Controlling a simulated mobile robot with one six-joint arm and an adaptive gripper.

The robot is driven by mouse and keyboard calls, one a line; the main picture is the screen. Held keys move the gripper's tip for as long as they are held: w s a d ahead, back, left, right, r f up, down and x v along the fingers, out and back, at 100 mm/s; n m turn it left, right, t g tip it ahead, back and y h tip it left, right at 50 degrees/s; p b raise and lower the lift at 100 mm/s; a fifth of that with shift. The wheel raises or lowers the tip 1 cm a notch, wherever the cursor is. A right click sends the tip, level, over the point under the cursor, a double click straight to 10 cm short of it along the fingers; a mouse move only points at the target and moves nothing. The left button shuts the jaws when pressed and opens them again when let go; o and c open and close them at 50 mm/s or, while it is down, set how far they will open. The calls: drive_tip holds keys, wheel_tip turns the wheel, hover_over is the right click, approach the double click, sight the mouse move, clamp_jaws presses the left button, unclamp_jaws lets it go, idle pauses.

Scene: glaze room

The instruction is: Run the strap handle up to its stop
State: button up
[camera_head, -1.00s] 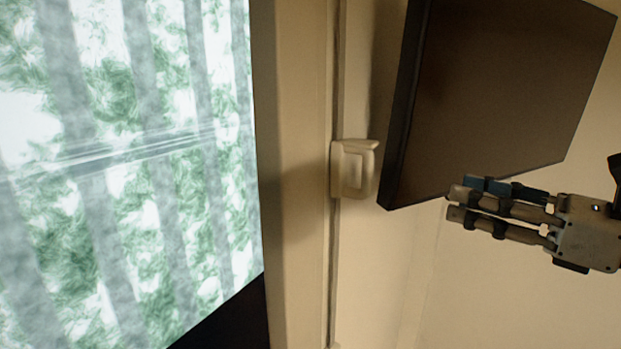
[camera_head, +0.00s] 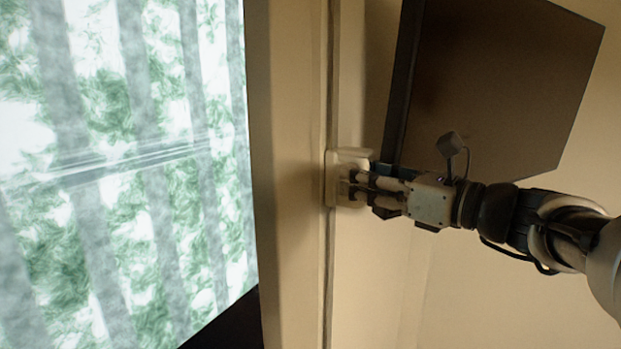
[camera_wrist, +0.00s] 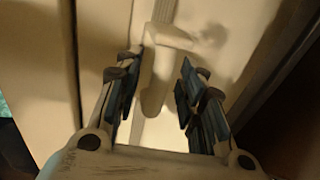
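The strap handle is a cream-white block (camera_head: 349,155) on a narrow vertical strap along the wall, right of the window. In the wrist view its pale body (camera_wrist: 155,88) stands between my two fingers, with a ledge at its top. My gripper (camera_head: 357,188) reaches it from the right and hides part of its front. In the wrist view my gripper (camera_wrist: 160,95) is open, one finger on each side of the handle. A gap shows on the right; whether the left finger touches cannot be told.
The strap (camera_head: 331,270) runs above and below the handle. A bright window (camera_head: 120,160) with green foliage is at left, its frame (camera_head: 292,180) between it and the strap. A dark panel (camera_head: 500,85) stands out on the wall just right of the handle, close above my gripper.

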drive_tip(key=shift+w+a, duration=0.15)
drive_tip(key=shift+c, duration=0.5)
clamp_jaws()
